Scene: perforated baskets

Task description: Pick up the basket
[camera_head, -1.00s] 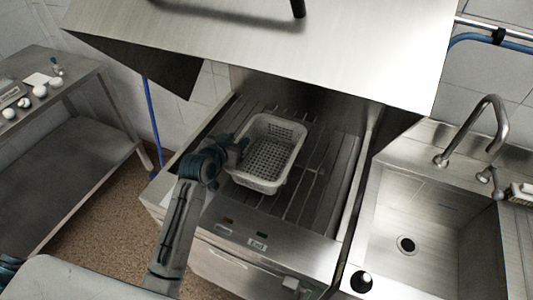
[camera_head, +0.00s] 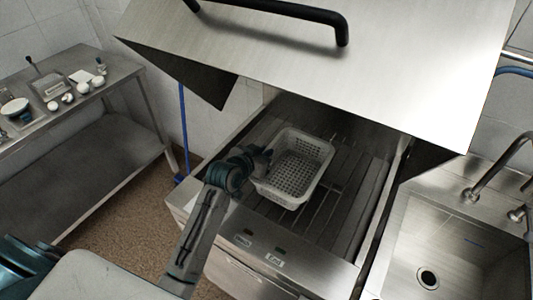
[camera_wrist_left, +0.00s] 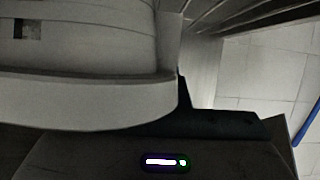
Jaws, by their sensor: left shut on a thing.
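The basket (camera_head: 297,168) is a light grey perforated box with an open top. In the head view it stands upright on the slatted rack inside the metal machine, and it looks empty. My left gripper (camera_head: 262,160) is at the basket's left wall, shut on its rim. In the left wrist view a pale wall of the basket (camera_wrist_left: 90,100) fills the upper left, close against the dark gripper parts. The fingertips are mostly hidden there. My right gripper is not in view.
A raised steel hood (camera_head: 330,60) with a black handle (camera_head: 270,14) hangs over the machine. A sink (camera_head: 440,250) with a tap stands at the right. A steel table (camera_head: 75,105) with several small items is at the left.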

